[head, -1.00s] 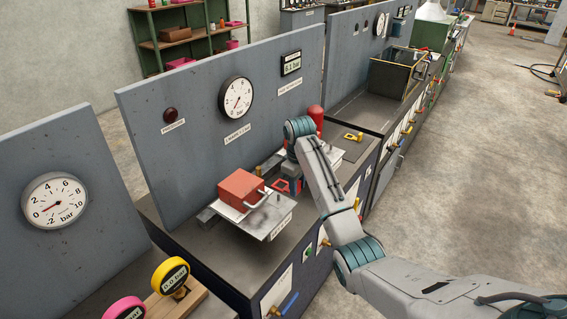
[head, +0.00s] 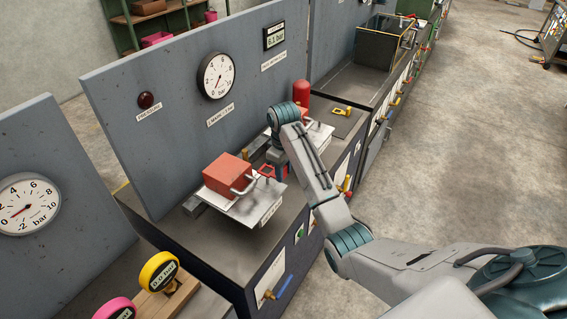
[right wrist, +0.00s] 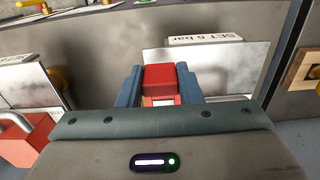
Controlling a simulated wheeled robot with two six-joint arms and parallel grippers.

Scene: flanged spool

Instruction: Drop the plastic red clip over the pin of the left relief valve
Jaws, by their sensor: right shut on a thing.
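My right gripper (right wrist: 160,82) is shut on the red clip (right wrist: 161,77), which sits between its two blue-grey fingers in the right wrist view. A similar plate (head: 321,137) stands farther back, partly behind my right arm. I cannot make out the pin of the left relief valve. My left gripper is out of view.
A back panel with a dial gauge (head: 216,76) rises behind the bench. A red cylinder (head: 301,93) and a yellow piece (head: 342,111) are beyond my arm. A plate marked "SET 6 bar" (right wrist: 205,40) faces the wrist camera.

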